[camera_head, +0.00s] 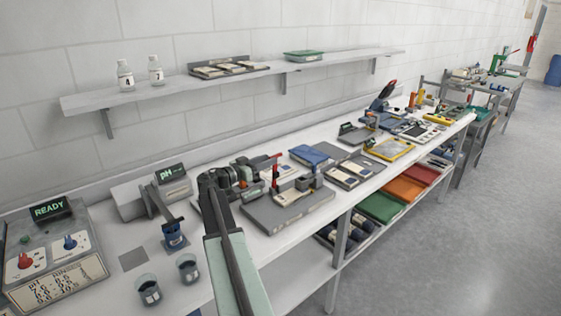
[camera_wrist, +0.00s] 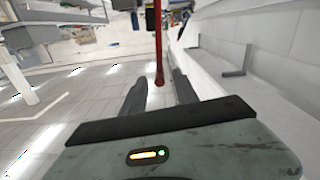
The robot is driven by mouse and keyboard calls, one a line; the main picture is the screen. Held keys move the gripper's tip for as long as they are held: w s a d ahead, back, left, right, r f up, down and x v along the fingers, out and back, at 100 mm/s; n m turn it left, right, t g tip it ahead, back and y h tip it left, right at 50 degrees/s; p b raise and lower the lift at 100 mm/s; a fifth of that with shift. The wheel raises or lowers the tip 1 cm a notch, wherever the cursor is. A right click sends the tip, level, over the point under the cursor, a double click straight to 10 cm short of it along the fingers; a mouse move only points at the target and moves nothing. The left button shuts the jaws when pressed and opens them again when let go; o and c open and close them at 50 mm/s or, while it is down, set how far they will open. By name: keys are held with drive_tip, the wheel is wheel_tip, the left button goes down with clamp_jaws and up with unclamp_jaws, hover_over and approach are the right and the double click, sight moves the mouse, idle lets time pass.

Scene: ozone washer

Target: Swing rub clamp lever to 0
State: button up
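A red rod-like lever (camera_wrist: 158,45) shows in the wrist view. Its rounded end lies between the two dark fingers of my gripper (camera_wrist: 160,78). The fingers stand apart, with a visible gap on each side of the rod; I see no grip on it. In the head view, an upright red lever (camera_head: 275,173) rises by a grey base plate (camera_head: 288,208), and another red handle (camera_head: 270,160) slants just behind it. I cannot tell which of the two is between my fingers. My arm hides part of the bench there. No 0 mark is readable.
Left of my arm stand two small beakers (camera_head: 149,290), a pH meter (camera_head: 170,173) and a control box marked READY (camera_head: 50,212). A wall shelf (camera_head: 150,95) runs above the bench. Trays and tools crowd the bench to the right; the floor (camera_head: 440,240) in front is clear.

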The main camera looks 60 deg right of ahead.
sight(282, 154)
drive_tip(key=x, duration=0.8)
drive_tip(key=shift+a, duration=0.1)
drive_tip(key=shift+c, duration=0.4)
clamp_jaws()
idle(0.5)
